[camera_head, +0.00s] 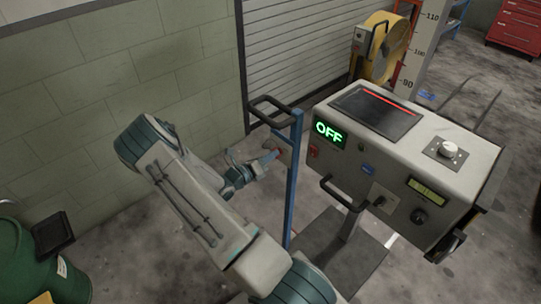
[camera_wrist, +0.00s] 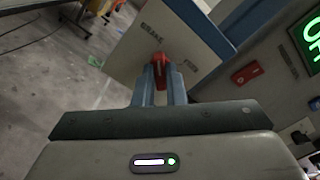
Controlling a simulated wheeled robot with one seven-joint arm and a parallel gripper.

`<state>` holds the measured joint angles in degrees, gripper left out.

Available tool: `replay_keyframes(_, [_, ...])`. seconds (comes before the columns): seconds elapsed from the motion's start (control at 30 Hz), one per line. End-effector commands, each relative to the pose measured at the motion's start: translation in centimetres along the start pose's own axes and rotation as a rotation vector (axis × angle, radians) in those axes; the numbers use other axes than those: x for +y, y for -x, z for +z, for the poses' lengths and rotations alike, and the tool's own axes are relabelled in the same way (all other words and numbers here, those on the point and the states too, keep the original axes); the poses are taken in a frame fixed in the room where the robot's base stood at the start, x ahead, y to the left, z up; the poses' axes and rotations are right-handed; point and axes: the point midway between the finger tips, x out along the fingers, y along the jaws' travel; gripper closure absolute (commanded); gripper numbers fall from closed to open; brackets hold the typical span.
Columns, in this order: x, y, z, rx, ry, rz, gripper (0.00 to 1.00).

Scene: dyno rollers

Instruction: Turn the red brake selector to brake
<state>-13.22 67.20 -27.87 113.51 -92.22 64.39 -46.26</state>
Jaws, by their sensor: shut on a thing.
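The red brake selector (camera_wrist: 158,60) sits on a pale plate (camera_wrist: 190,45) in the wrist view. My gripper (camera_wrist: 161,80) is shut on it, one finger on each side. The fingers hide much of the selector, so I cannot tell exactly which way it points. The plate reads BRAKE near its upper edge, with a second, hard-to-read word to the right. In the head view, my gripper (camera_head: 268,160) reaches the plate (camera_head: 285,153) on a blue post (camera_head: 293,185), and only a speck of red shows there.
A grey console (camera_head: 400,160) right of the post has a lit green OFF display (camera_head: 328,133), a front handle (camera_head: 340,195) and knobs. A black handle (camera_head: 272,110) tops the post. A green drum (camera_head: 38,265) stands at lower left. A yellow fan (camera_head: 382,48) stands behind.

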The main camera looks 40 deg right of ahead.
Motion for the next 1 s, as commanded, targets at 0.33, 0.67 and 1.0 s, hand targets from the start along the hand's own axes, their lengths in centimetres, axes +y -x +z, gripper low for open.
replay_keyframes(0.33, [0.0,0.0,0.1,-0.003,0.007,0.0,1.0])
replay_keyframes(0.67, [0.0,0.0,0.1,-0.001,0.007,0.0,0.67])
replay_keyframes(1.0, [0.2,2.5,0.0,-0.003,0.007,0.003,0.67])
